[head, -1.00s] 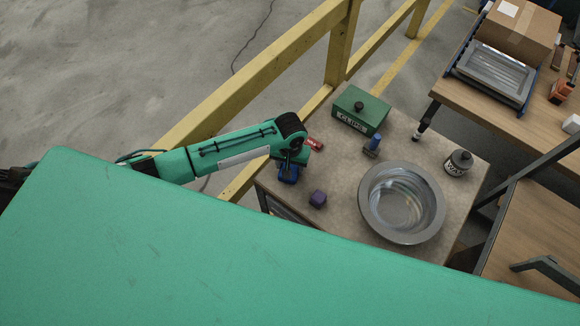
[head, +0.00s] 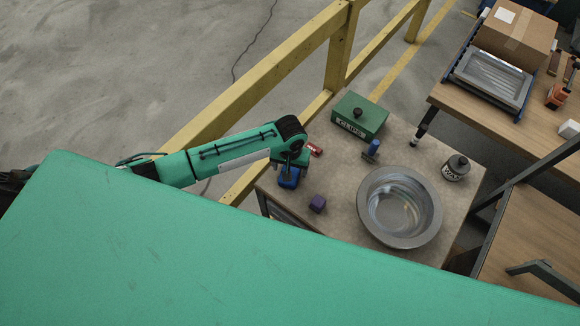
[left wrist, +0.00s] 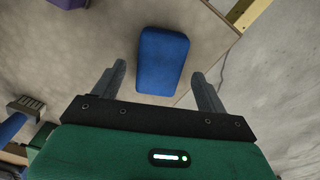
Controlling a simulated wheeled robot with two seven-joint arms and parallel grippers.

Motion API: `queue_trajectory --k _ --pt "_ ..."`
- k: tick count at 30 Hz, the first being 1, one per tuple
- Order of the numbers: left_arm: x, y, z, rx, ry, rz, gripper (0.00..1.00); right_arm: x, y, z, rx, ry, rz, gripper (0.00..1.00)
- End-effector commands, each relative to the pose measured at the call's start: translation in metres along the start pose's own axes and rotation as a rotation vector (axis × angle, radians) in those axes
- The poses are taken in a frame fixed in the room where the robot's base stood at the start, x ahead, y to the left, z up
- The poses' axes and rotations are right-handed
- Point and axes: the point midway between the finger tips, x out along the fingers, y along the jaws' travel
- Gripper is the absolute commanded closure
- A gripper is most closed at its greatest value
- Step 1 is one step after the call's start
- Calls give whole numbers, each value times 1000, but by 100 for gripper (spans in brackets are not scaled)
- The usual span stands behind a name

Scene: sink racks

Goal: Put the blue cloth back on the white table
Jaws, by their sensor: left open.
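A blue folded cloth or pad (head: 288,182) lies near the left edge of the beige-grey worktop (head: 340,177). In the left wrist view the blue cloth (left wrist: 163,60) is a rounded block shape, flat on the top near its edge. My left gripper (head: 291,172) is above it in the head view and partly hides it. In the left wrist view my left gripper (left wrist: 158,70) is open, with one finger on each side of the cloth and gaps between. I cannot tell the height. No clearly white table shows. My right gripper is not in view.
A wooden table (head: 455,103) stands at right.

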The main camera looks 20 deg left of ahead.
Motion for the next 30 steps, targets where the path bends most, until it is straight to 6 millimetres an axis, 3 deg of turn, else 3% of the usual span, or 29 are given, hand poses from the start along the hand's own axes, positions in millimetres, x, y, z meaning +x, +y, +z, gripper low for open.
queue_trajectory --k 1,3,16,24,30 --pt "-13 0 0 0 0 0 25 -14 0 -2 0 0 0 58" --pt "-22 0 0 0 0 0 25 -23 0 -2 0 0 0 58" --pt "-78 0 0 1 0 1 25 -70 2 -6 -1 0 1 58" --pt "-101 0 0 -1 0 1 25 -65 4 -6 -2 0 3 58" --pt "-103 0 0 -1 -1 0 25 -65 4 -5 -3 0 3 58"
